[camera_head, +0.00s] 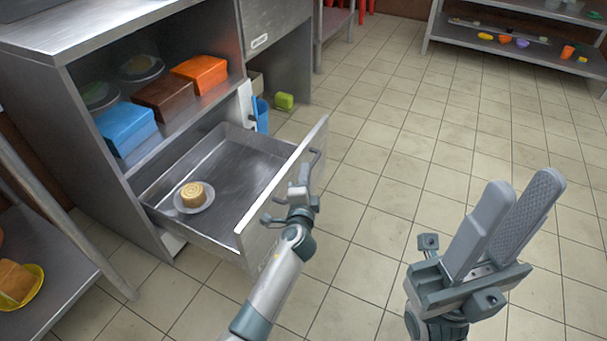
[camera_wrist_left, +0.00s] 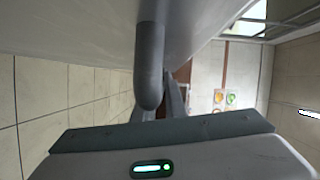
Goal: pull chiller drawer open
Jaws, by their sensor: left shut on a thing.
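The chiller drawer (camera_head: 215,235) is pulled well out of the steel counter. A small plate (camera_head: 193,207) with a round rolled pastry (camera_head: 194,193) sits inside it. My left gripper (camera_head: 302,188) is at the outer face of the drawer front and shut on its dark bar handle (camera_head: 315,163). The left wrist view shows the rounded grey handle (camera_wrist_left: 150,65) close up against the pale drawer front (camera_wrist_left: 80,28); the fingertips are partly hidden behind it. My right gripper (camera_head: 520,195) is empty over the floor at the right, its fingers a little apart.
Blue (camera_head: 125,127), brown (camera_head: 164,96) and orange (camera_head: 200,73) boxes stand on the counter shelf above the drawer. A low shelf with a yellow tray (camera_head: 22,290) is at the lower left. The tiled floor (camera_head: 400,140) is clear in front of the drawer.

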